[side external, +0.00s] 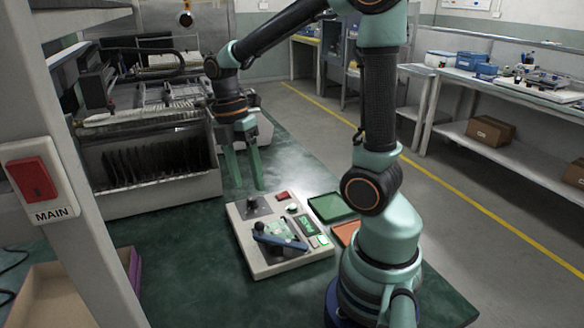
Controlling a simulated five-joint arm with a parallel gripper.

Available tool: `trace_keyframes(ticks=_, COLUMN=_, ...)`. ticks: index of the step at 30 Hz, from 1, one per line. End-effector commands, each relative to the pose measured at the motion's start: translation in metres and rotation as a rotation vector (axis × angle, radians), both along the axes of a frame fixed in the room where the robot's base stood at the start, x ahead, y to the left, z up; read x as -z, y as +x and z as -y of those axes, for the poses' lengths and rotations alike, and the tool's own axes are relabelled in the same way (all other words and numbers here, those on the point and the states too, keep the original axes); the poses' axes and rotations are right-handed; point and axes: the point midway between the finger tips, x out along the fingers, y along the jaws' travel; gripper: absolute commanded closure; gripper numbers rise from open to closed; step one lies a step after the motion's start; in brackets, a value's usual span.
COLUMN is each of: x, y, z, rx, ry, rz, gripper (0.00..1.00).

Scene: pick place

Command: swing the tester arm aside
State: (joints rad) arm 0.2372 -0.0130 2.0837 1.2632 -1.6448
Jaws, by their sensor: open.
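The tester (290,262) is a light box on the green table, with a red button, a small green display and dark knobs on top. Its tester arm looks like the blue bar (281,243) with a dark knob at its left end. The bar lies across the middle of the panel, over or beside a green circuit board (284,228); I cannot tell which. My gripper (247,185) points down behind the tester, its two green fingers apart and nothing between them. It does not touch the tester arm.
A green tray (331,207) and an orange tray (344,232) lie right of the tester, close to my arm's base. A large machine with a rack of dark boards (150,160) stands at the left. A post with a red MAIN switch (34,180) is at front left.

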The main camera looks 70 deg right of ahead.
Motion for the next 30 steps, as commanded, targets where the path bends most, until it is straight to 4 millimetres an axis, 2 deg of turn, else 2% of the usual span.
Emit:
trace_keyframes(ticks=9, x=0.061, y=-0.013, z=-0.002, rx=-0.001, ry=0.002, rz=-0.007, gripper=0.41)
trace_keyframes(ticks=15, x=0.089, y=-0.018, z=-0.003, rx=-0.002, ry=0.002, rz=-0.005, gripper=0.41)
trace_keyframes(ticks=21, x=0.100, y=-0.020, z=-0.003, rx=-0.002, ry=0.002, rz=-0.002, gripper=0.41)
trace_keyframes(ticks=29, x=0.101, y=-0.020, z=-0.003, rx=-0.002, ry=0.001, rz=0.000, gripper=0.41)
trace_keyframes(ticks=30, x=0.101, y=-0.020, z=-0.003, rx=-0.002, ry=0.001, rz=0.000, gripper=0.49)
